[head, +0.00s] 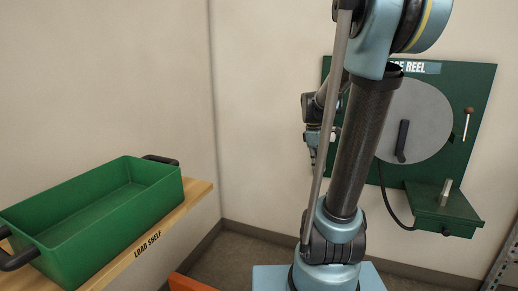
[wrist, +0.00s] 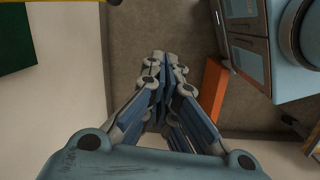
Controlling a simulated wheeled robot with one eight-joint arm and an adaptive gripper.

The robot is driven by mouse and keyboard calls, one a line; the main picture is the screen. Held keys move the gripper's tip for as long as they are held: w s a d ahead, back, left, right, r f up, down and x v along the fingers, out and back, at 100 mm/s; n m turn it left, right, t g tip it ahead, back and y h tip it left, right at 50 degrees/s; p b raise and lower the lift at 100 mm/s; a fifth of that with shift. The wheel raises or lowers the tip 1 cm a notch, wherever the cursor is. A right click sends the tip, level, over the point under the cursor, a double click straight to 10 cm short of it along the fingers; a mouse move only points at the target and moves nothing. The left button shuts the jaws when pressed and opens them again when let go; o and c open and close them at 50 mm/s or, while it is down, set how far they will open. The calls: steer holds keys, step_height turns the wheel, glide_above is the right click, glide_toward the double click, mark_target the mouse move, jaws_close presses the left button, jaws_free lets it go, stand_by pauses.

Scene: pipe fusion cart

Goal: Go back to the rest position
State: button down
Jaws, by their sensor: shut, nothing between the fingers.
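My gripper (wrist: 162,60) is shut and empty in the wrist view, with its fingertips together above bare floor. In the head view my gripper (head: 313,158) shows small and partly hidden behind my own arm, in front of the wall left of the green reel panel. It appears to hang downward and touches nothing that I can see.
A green bin (head: 95,215) with dark handles sits on the wooden load shelf (head: 196,190) at the left. The green reel panel (head: 478,110), with a grey disc (head: 425,115) and a lever (head: 467,122), is on the right. An orange object (wrist: 213,88) is low on the floor.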

steer(key=s+a+f+m, duration=0.2)
steer(key=s+m, duration=0.1)
steer(key=s, duration=0.3)
steer(key=s+a+f+m+t+y, duration=0.1)
steer(key=s+a+f+m, duration=0.1)
steer(key=s, duration=0.4)
steer(key=s+a+f+m+t+y, duration=0.1)
steer(key=s+f+m, duration=0.2)
steer(key=s+m, duration=0.3)
steer(key=shift+s+a+f, duration=0.4)
